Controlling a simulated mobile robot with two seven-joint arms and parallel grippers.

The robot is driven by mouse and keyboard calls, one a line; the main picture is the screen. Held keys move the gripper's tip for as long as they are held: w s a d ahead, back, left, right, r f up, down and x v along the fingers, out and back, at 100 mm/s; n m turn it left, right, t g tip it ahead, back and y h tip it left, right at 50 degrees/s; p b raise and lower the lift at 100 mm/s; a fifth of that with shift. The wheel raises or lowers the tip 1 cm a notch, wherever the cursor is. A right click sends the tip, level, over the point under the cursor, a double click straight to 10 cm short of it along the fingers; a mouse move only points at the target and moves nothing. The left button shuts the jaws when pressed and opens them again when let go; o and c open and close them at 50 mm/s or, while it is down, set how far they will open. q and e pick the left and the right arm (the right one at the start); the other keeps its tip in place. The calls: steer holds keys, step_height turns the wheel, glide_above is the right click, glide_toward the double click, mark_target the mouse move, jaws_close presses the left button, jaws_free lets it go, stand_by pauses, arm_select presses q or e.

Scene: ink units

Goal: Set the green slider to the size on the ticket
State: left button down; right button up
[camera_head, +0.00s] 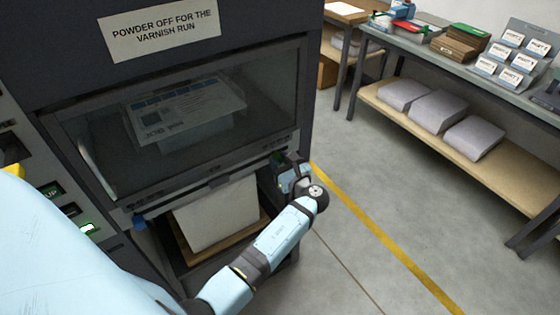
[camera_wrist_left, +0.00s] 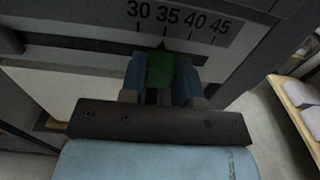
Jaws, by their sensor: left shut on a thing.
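The green slider (camera_wrist_left: 160,70) sits on the scale of the machine in the left wrist view, between my blue fingers. Its pointer tip stands at about the 35 mark of the printed scale (camera_wrist_left: 178,20), which reads 30, 35, 40 and 45. My left gripper (camera_wrist_left: 160,82) is shut on the slider. In the head view my left gripper (camera_head: 284,168) is at the right edge of the machine front, below the window, and mostly hides the slider. I cannot make out a ticket with a readable size. My right gripper is not in view.
The dark machine (camera_head: 270,20) carries a notice (camera_head: 162,27) reading "POWDER OFF FOR THE VARNISH RUN". A paper stack (camera_head: 215,215) sits in the opening below the window. A bench (camera_head: 430,50) with boxes and trays stands right, beyond the yellow floor line (camera_head: 385,240).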

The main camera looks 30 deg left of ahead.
mark_target(288, 146)
arm_select(q)
steer(key=w, duration=0.1)
steer(key=w+d, duration=0.1)
steer(key=w, duration=0.2)
steer(key=shift+w+d+b, duration=0.3)
steer(key=shift+d+b, duration=0.05)
steer(key=shift+d, duration=0.05)
steer(key=shift+w+d, duration=0.1)
steer(key=shift+w, duration=0.1)
steer(key=shift+r, duration=0.2)
steer(key=c, duration=1.1)
jaws_free()
steer(key=shift+o, duration=1.3)
steer(key=shift+w+f, duration=0.1)
steer(key=shift+f, duration=0.1)
